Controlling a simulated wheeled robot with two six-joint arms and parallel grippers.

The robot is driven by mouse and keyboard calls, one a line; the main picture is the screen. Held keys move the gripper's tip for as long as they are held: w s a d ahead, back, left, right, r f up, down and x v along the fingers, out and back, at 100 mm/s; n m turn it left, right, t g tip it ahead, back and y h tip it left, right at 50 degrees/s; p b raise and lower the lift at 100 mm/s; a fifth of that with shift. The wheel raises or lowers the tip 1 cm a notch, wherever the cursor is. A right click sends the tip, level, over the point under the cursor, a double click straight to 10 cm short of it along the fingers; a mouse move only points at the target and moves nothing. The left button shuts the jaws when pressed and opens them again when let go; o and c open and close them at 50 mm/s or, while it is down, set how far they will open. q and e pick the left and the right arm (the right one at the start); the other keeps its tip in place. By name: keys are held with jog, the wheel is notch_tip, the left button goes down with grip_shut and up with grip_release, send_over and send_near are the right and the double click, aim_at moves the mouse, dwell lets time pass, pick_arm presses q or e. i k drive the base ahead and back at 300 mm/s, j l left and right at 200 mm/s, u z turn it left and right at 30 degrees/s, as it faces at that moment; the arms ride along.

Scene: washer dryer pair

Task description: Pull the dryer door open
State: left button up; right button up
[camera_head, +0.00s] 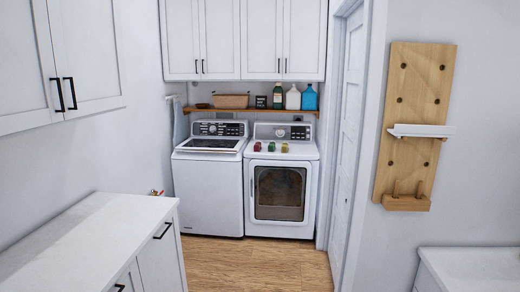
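The dryer (281,224) is the white front-loading machine on the right of the pair, against the back wall. Its door (279,193) has a dark, roughly square window in a pale frame and looks closed. A vertical handle shows at the left edge of the door. The white washer (209,195) with a top lid stands directly to its left. Neither of my grippers shows in the head view.
A white counter (95,235) fills the left foreground. The wooden floor (255,262) in front of the machines is clear. A white door (348,140) is at the right. A shelf (235,109) with bottles hangs above the machines. Small coloured items (271,147) sit on the dryer.

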aim_at(280, 190)
jog(key=i+j, duration=0.1)
jog(key=i, duration=1.6)
jog(key=i+z, duration=0.1)
jog(key=i, duration=0.8)
jog(key=i+j+z, duration=0.1)
jog(key=i, duration=0.8)
jog(key=i+l+u, duration=0.15)
jog(key=i, duration=0.4)
jog(key=i+l+u, duration=0.15)
jog(key=i+l, duration=0.3)
jog(key=i+l+u, duration=0.15)
jog(key=i+l, duration=0.2)
jog(key=i, duration=0.25)
